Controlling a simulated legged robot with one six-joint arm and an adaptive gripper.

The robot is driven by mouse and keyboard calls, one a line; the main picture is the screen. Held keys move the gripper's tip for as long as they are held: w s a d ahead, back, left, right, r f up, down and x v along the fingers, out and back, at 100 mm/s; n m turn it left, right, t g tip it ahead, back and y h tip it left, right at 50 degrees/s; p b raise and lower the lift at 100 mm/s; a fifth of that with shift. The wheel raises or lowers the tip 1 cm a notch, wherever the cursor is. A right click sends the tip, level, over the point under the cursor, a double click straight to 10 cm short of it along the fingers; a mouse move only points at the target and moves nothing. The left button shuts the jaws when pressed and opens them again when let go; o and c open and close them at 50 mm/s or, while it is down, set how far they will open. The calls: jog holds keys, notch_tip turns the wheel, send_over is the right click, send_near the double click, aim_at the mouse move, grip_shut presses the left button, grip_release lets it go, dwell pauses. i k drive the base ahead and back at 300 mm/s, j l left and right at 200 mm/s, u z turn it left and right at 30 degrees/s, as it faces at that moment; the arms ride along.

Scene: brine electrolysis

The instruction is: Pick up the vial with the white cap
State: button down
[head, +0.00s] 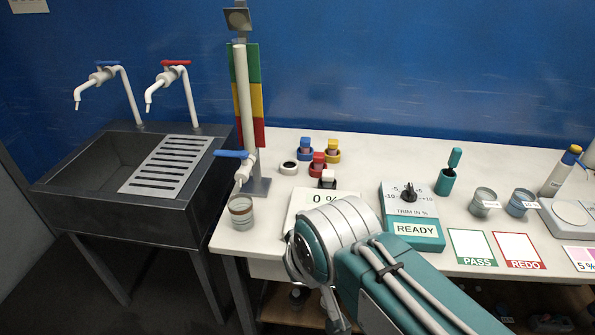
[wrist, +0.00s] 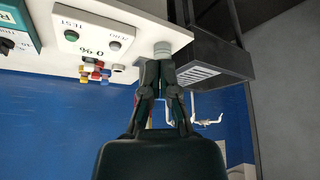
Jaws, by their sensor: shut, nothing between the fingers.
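The vial with the white cap (head: 327,174) stands upright at the back edge of the white 0 % meter (head: 301,203), in a dark holder. Red-, blue- and yellow-capped vials stand in coloured rings behind it. In the wrist view, which is upside down, the small vials show as a cluster (wrist: 97,72) beside the meter; the white cap is hard to pick out there. My gripper (wrist: 158,66) is shut and empty, well apart from the vials. Its fingertips appear in line with the beaker (wrist: 162,48). In the head view I cannot make out its fingertips.
An empty white ring (head: 289,167) lies left of the vials. The beaker (head: 241,213) stands under the blue-handled tap of the column. A sink (head: 100,165) is at the left. The trim box (head: 411,230) and PASS card (head: 473,247) are at the right.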

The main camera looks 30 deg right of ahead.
aim_at(327, 176)
jog(key=i+j+z, duration=0.1)
jog(key=z, duration=0.3)
jog(key=i+j+z, duration=0.2)
jog(key=z, duration=0.15)
jog(key=i+j, duration=0.05)
jog(key=i, duration=0.05)
